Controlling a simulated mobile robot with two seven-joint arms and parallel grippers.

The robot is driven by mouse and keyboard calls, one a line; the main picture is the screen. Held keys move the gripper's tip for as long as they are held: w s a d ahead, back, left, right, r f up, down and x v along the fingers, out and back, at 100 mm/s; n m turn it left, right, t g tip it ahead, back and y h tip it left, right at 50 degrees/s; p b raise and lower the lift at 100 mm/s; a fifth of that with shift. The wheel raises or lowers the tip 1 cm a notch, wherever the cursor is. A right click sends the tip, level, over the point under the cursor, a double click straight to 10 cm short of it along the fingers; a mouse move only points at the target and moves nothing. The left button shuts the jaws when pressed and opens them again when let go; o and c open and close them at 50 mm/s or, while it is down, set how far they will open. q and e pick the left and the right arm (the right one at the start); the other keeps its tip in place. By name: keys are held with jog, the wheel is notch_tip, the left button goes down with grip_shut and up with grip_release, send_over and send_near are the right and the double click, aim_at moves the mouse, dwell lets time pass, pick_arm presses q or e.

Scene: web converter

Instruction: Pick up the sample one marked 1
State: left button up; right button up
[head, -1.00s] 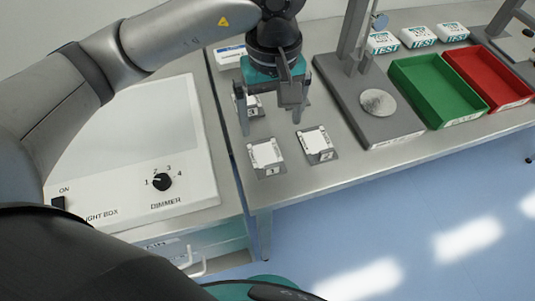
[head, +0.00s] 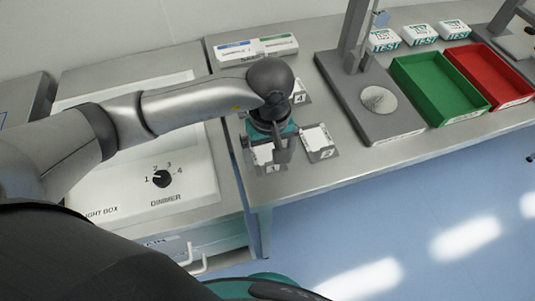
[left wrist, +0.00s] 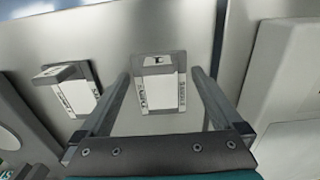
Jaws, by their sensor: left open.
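Sample one (head: 268,162), a white piece in a grey holder, is at the bench's front edge, partly hidden by my left gripper (head: 266,152) in the head view. In the left wrist view, sample one (left wrist: 158,92) appears between the two fingers of my open left gripper (left wrist: 160,75); its small front mark looks like a 1. The fingers do not visibly touch it. A second similar sample (head: 318,142) lies to the right; it shows at left in the wrist view (left wrist: 72,95). My right gripper is not in view.
Another sample (head: 299,97) lies behind my left wrist. A grey stand base (head: 395,124), a green tray (head: 438,120) and a red tray (head: 514,100) are to the right. The light box (head: 190,190) is left, across a gap. Boxes (head: 258,50) stand at the back.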

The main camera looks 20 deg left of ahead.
pick_arm(q)
jog(key=shift+f, duration=0.15)
jog(key=c, duration=1)
jog(key=shift+c, duration=0.4)
